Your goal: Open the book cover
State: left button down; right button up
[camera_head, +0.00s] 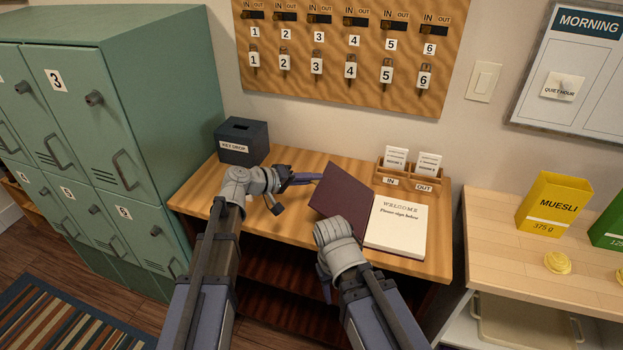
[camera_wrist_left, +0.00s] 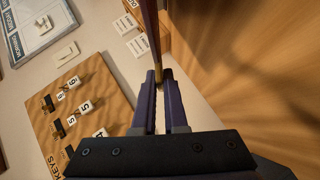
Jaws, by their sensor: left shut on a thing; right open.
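The guest book lies on the wooden desk, its white page reading "WELCOME, Please sign below" (camera_head: 397,222) facing up. Its dark maroon cover (camera_head: 343,191) stands raised and tilted at the left of the page. My left gripper (camera_head: 314,178) is shut on the cover's edge, at the cover's upper left. In the left wrist view the cover (camera_wrist_left: 152,28) shows as a thin dark strip between the fingertips (camera_wrist_left: 159,76). My right gripper (camera_head: 328,285) is low in front of the desk, apart from the book; its fingers are mostly hidden by the wrist. It is open.
A key drop box (camera_head: 242,142) stands at the desk's back left. An IN/OUT card holder (camera_head: 411,175) stands behind the book. Green lockers (camera_head: 110,120) flank the left; a counter (camera_head: 500,230) with a muesli box (camera_head: 553,204) is right. The desk's left part is clear.

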dwell(0.8)
pick_arm(q)
jog(key=shift+m+y, duration=0.4)
jog(key=shift+y, duration=0.1)
jog(key=r+p, duration=0.1)
jog(key=d+r+p, duration=0.1)
jog(key=p, duration=0.1)
jog(key=d+r+p, duration=0.1)
jog(key=p, duration=0.1)
jog(key=shift+s+d+r, duration=0.15)
jog(key=shift+s+r, duration=0.25)
jog(key=shift+s+d+r+p, duration=0.1)
jog(key=shift+d+r+p, duration=0.05)
jog(key=shift+d+p, duration=0.2)
jog(key=c, duration=1)
grip_release()
jog(key=shift+o, duration=0.2)
